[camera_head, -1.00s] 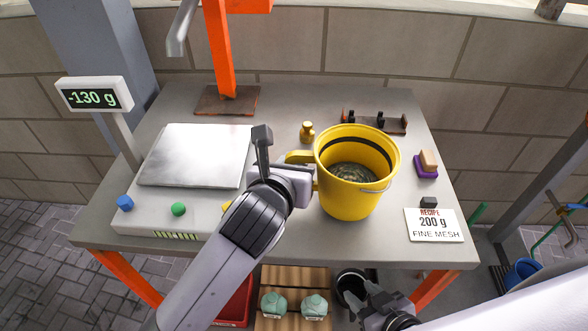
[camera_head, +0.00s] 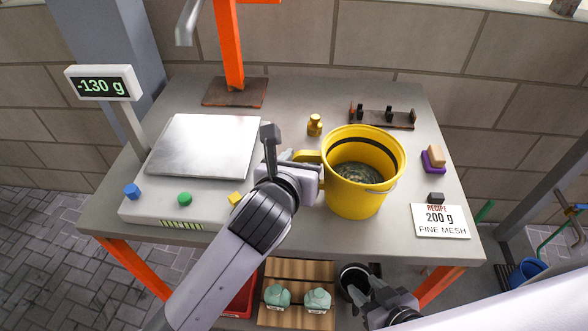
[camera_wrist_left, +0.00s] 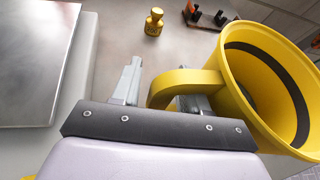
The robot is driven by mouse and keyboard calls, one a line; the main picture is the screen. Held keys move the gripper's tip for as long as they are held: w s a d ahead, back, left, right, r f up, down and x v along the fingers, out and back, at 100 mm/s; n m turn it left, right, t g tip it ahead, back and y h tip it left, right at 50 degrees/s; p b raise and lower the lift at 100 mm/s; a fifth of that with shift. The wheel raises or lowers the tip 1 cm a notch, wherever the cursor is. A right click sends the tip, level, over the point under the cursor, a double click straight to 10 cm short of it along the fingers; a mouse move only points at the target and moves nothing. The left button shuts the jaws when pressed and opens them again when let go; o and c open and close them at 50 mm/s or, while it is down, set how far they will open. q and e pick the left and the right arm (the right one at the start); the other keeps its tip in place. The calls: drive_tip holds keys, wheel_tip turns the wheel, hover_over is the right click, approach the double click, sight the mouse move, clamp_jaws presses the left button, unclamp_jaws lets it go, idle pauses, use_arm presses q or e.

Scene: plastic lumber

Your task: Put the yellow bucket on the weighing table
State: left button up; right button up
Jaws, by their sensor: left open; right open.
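The yellow bucket (camera_head: 350,200) stands upright on the grey workbench (camera_head: 310,235), right of the weighing table, with dark greenish contents inside. The weighing table has a bare metal plate (camera_head: 205,147) on a pale base, and its display (camera_head: 104,84) reads -130 g. My left gripper (camera_head: 285,160) is open at the bucket's left side. In the left wrist view, my left gripper (camera_wrist_left: 160,92) has the bucket's side handle (camera_wrist_left: 178,82) between its fingers; I cannot tell if they touch it. My right gripper (camera_head: 372,292) is open and empty, low in front of the bench.
A brass weight (camera_head: 315,125) stands behind the handle. Blue (camera_head: 132,191), green (camera_head: 185,199) and yellow (camera_head: 235,198) pieces sit along the scale's front. A recipe card (camera_head: 440,221) reads 200 g fine mesh. An orange post (camera_head: 228,45) rises behind.

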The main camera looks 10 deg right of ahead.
use_arm(q)
drive_tip(key=p+v, duration=0.1)
drive_tip(key=v, duration=1.1)
drive_tip(key=shift+s, duration=0.1)
idle(0.4)
